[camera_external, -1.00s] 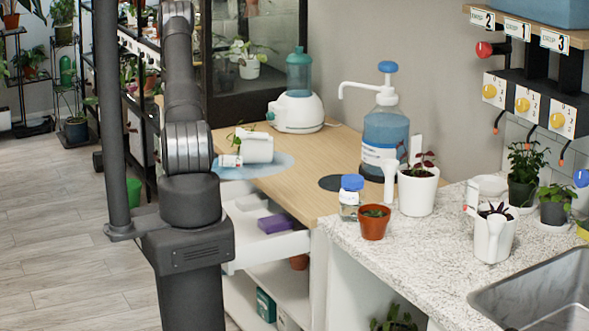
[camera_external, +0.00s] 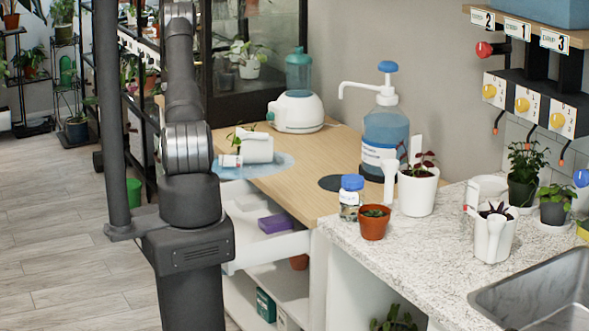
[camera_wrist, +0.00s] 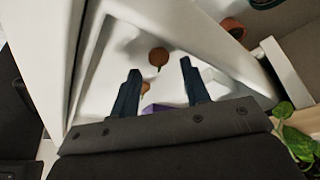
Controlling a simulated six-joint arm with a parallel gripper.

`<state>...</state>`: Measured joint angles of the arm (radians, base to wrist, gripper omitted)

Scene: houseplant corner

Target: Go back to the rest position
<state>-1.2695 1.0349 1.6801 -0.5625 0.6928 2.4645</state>
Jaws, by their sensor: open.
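My gripper (camera_wrist: 160,70) is open in the wrist view, its two dark fingers apart with nothing held between them. It points toward a white drawer or tray interior (camera_wrist: 112,85). A small brown-orange round thing (camera_wrist: 158,57) shows beyond the fingertips, and a purple item (camera_wrist: 149,107) shows low between the fingers, partly hidden by the gripper body. In the external view my arm rises upright at the left and my gripper is not visible. The open white drawer (camera_external: 270,250) holds a purple block (camera_external: 276,223).
The wooden counter holds a tipped white pot (camera_external: 258,148) on a blue mat (camera_external: 285,161), a white-and-teal device (camera_external: 296,112) and a blue pump bottle (camera_external: 385,135). A terracotta pot (camera_external: 374,223) and a blue-capped jar (camera_external: 350,206) stand on the speckled counter. Leaves (camera_wrist: 300,140) show at right in the wrist view.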

